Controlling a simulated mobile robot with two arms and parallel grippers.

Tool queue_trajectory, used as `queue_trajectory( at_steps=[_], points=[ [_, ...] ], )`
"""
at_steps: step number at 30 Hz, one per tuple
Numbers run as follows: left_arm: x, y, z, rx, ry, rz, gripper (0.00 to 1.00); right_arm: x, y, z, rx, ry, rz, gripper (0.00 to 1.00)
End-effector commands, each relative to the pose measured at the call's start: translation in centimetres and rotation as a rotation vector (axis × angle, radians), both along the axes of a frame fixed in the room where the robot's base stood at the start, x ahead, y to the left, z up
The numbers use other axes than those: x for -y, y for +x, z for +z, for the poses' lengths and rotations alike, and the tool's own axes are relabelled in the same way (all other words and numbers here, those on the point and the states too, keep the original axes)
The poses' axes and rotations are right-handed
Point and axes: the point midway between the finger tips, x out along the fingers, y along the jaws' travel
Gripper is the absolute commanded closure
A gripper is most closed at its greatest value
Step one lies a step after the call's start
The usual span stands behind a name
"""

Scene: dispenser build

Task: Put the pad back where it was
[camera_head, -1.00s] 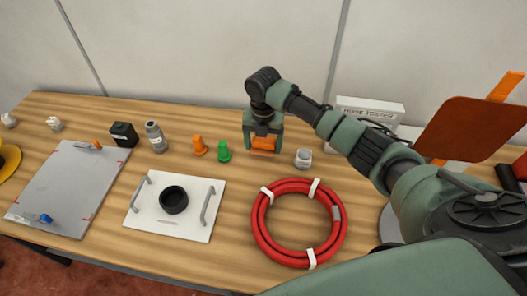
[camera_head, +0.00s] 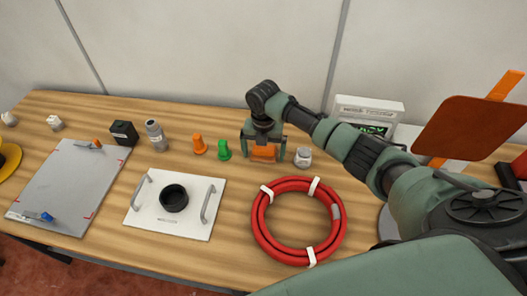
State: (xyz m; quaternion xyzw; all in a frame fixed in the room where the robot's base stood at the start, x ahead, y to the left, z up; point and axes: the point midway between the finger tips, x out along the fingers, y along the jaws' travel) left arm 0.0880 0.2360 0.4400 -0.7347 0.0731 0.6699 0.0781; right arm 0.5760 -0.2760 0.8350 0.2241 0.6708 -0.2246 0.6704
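The pad seems to be the small orange block (camera_head: 263,153) at the back middle of the table. It sits between the fingers of my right gripper (camera_head: 263,156), which points down. The fingers stand a little wider than the block, with a narrow gap at each side, so the gripper looks open around it. The block appears to rest on the table, though its underside is hard to see. My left gripper is not in view.
A green peg (camera_head: 224,151) and an orange peg (camera_head: 199,145) stand left of the gripper. A small jar (camera_head: 303,157) is close on its right. A red hose coil (camera_head: 262,228) lies in front. A white plate (camera_head: 145,216) with handles and a grey board (camera_head: 60,190) lie left.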

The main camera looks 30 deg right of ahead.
Motion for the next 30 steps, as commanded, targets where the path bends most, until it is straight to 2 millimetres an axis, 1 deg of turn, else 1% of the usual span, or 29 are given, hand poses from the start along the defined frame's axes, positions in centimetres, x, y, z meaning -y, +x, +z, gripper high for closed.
queue_trajectory(
  at_steps=[5, 8, 15, 18, 21, 25, 30],
  points=[
    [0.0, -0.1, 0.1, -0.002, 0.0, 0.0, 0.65, 0.0, 0.1, 0.6, 0.001, 0.0, 0.0, 0.02],
    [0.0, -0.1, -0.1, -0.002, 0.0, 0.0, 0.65, 0.0, 0.2, 2.0, 0.005, 0.001, 0.001, 0.02],
    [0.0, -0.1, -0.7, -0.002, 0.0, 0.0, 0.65, 0.0, 0.2, 7.1, 0.006, 0.0, 0.002, 0.02],
    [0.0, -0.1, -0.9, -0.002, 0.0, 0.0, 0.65, 0.0, 0.1, 9.1, 0.005, 0.0, 0.0, 0.02],
    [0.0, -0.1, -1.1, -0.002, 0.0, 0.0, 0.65, 0.0, 0.2, 10.6, 0.003, 0.001, 0.001, 0.02],
    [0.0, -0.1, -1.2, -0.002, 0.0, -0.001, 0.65, 0.0, 0.1, 11.9, 0.002, 0.001, -0.001, 0.02],
    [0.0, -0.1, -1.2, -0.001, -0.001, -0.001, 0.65, 0.0, 0.0, 12.3, -0.001, 0.001, -0.001, 0.02]
  ],
)
